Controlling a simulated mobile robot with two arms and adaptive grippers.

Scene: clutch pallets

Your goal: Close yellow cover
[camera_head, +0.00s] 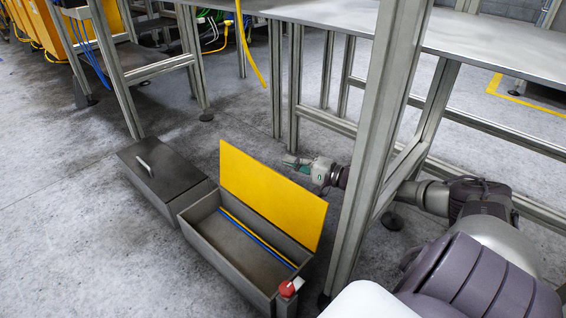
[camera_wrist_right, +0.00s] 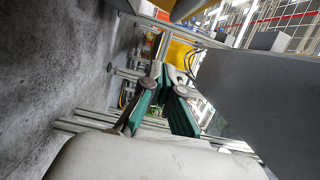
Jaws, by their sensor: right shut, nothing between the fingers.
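The yellow cover (camera_head: 270,192) stands open, raised roughly upright along the back long side of a grey box (camera_head: 236,264). The inside of the box is exposed. My right gripper (camera_head: 293,161) is beside the upper part of the cover, on the side away from the opening. It is shut and empty. In the right wrist view my right gripper (camera_wrist_right: 161,84) shows green finger pads close together. A large plain grey surface fills the right of that view; I cannot tell whether it is the cover's back. My left gripper is not in view.
A dark closed lid (camera_head: 159,166) with a handle covers a second box at left. A red button (camera_head: 288,288) sits at the open box's near right corner. A metal post (camera_head: 376,140) stands close to my right arm, below a grey tabletop (camera_head: 480,42).

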